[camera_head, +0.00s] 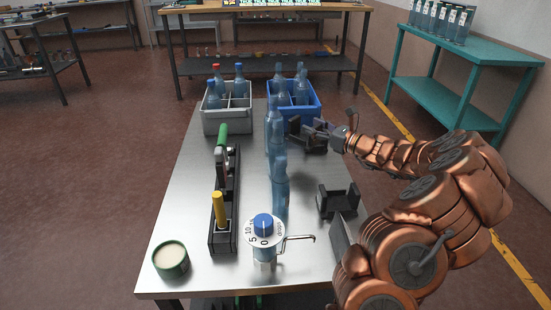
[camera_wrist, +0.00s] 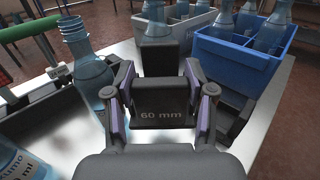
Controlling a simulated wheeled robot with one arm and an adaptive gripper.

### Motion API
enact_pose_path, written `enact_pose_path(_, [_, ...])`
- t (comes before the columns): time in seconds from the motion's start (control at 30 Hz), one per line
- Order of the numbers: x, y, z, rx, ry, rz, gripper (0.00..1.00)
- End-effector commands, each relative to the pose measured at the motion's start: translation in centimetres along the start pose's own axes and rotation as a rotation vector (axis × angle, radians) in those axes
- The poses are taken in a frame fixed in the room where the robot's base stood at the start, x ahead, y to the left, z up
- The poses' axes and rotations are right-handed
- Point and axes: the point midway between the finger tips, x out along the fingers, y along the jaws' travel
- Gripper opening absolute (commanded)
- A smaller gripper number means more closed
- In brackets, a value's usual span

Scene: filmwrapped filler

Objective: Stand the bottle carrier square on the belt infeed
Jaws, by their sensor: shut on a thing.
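My gripper (camera_head: 308,137) is over the far right part of the steel bench, right of the row of bottles and just in front of the blue crate. In the wrist view, my gripper (camera_wrist: 163,105) is shut on a black block (camera_wrist: 162,98) marked "60 mm". A blue divided crate (camera_head: 315,112) holds several bottles at the back; it also shows in the wrist view (camera_wrist: 235,55). A grey divided crate (camera_head: 228,122) with several bottles stands left of it. I cannot tell which is the bottle carrier, or which surface is the belt infeed.
Clear blue bottles (camera_head: 280,190) stand in a row mid-bench. A black rack (camera_head: 224,240) with green and yellow handles stands left. A knobbed dispenser (camera_head: 264,235), a green tin (camera_head: 171,262) and a black U-shaped fixture (camera_head: 337,203) stand nearer. A teal table (camera_head: 470,65) is at right.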

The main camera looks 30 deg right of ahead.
Motion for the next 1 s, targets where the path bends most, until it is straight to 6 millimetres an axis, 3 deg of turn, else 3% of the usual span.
enact_pose_path(0.2, [-0.1,-0.1,-3.9,0.003,0.002,-0.003,0.14])
enact_pose_path(0.53, [-0.2,-0.1,-6.5,0.002,0.002,-0.004,0.14])
enact_pose_path(0.7, [-0.2,-0.1,-8.7,0.004,0.001,-0.004,0.14])
enact_pose_path(1.0, [-0.2,-0.1,-9.2,-0.001,-0.001,-0.004,0.14])
